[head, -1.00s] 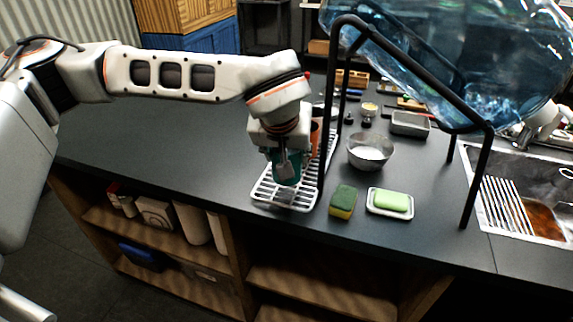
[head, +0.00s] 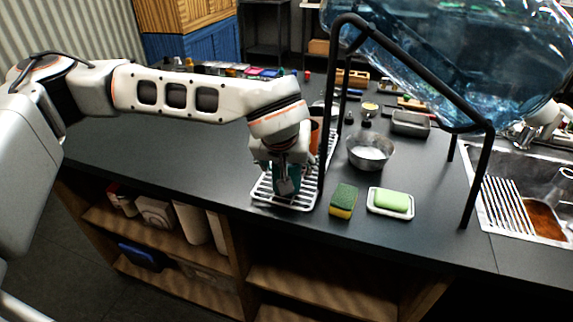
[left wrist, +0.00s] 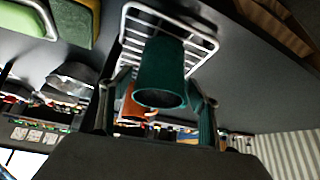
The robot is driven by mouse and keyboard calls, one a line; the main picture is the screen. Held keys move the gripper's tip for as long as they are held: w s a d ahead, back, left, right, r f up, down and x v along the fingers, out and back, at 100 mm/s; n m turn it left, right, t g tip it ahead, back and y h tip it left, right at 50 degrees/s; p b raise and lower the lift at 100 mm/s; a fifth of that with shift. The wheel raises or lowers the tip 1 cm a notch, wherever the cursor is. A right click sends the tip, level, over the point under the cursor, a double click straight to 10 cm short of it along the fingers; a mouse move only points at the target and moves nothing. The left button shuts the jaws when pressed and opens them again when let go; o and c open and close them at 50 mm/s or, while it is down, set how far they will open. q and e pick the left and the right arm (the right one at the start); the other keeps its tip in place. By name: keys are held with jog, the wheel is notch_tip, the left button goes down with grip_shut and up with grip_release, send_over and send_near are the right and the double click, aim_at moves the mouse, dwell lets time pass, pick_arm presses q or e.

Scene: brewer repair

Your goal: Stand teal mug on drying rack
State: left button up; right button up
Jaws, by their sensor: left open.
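The teal mug (head: 289,186) is at the near end of the white wire drying rack (head: 262,199) in the head view. In the left wrist view the mug (left wrist: 162,66) shows its round mouth toward the camera, with the rack's wires (left wrist: 205,40) behind its base. The mug looks upright and appears to rest on the rack. My left gripper (head: 285,176) is over the mug, open, with one finger on either side of it. Part of the mug is hidden behind the gripper in the head view.
An orange-brown object (head: 314,131) stands behind the gripper on the rack. A black frame (head: 322,150) holding a big blue bottle (head: 470,50) rises close to the right. A sponge (head: 343,201), green soap on a dish (head: 393,200) and a metal bowl (head: 370,151) lie further right.

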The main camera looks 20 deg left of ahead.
pick_arm(q)
jog(key=shift+s+r, duration=0.1)
jog(key=shift+r, duration=0.35)
jog(key=v, duration=1.1)
jog(key=shift+s, duration=0.2)
jog(key=shift+r, duration=0.1)
